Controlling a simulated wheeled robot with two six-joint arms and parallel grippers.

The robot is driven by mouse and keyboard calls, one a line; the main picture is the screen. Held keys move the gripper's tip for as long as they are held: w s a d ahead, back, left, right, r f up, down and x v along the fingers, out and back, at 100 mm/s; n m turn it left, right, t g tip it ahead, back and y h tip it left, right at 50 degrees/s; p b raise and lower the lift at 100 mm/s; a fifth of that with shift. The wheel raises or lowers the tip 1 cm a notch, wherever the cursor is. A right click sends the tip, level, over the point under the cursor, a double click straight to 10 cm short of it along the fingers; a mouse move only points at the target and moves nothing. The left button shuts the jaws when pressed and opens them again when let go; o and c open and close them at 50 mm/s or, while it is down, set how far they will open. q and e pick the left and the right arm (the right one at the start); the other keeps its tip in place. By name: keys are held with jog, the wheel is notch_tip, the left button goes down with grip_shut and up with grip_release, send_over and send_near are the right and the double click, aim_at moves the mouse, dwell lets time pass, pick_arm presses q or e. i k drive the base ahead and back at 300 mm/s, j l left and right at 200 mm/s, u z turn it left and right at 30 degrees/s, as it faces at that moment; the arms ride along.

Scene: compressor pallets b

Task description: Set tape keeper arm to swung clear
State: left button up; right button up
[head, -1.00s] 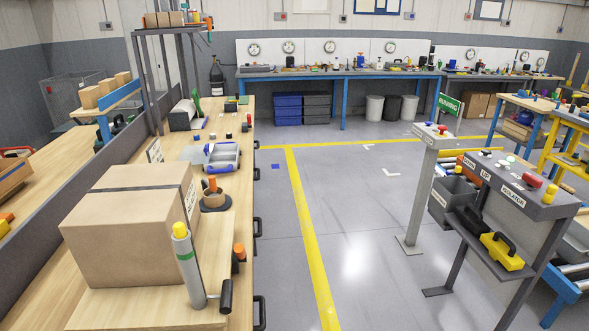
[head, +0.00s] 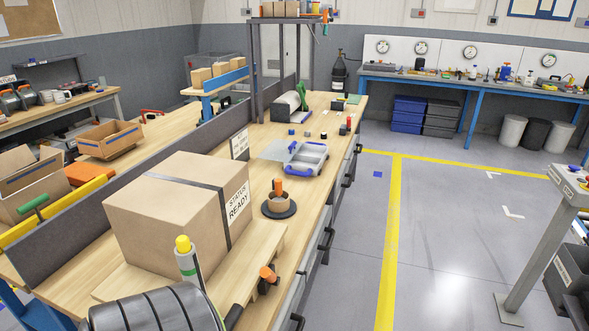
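A tape roll (head: 278,203) with an orange upright piece (head: 279,187) sits on a round dark base on the wooden bench, just right of a large carton. The orange piece may be the keeper arm; I cannot tell its position for sure. An orange-tipped dark fitting (head: 268,275) is at the right edge of the raised board under the carton. A grey cylinder with a yellow cap and green band (head: 188,262) stands in front of the carton.
The strapped carton (head: 155,217) carries a "STATUS READY" label. A grey and blue tray (head: 306,157) lies farther along the bench. A dark partition (head: 75,230) runs along the left. The floor right of the bench (head: 440,240) is open, with a grey control post (head: 535,255) beyond.

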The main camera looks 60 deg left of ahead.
aim_at(278, 182)
jog(key=i+u, duration=0.25)
jog(key=u, duration=0.15)
jog(key=i+u, duration=0.2)
jog(key=u, duration=0.2)
jog(key=i+l+u, duration=0.2)
jog(key=u, duration=0.15)
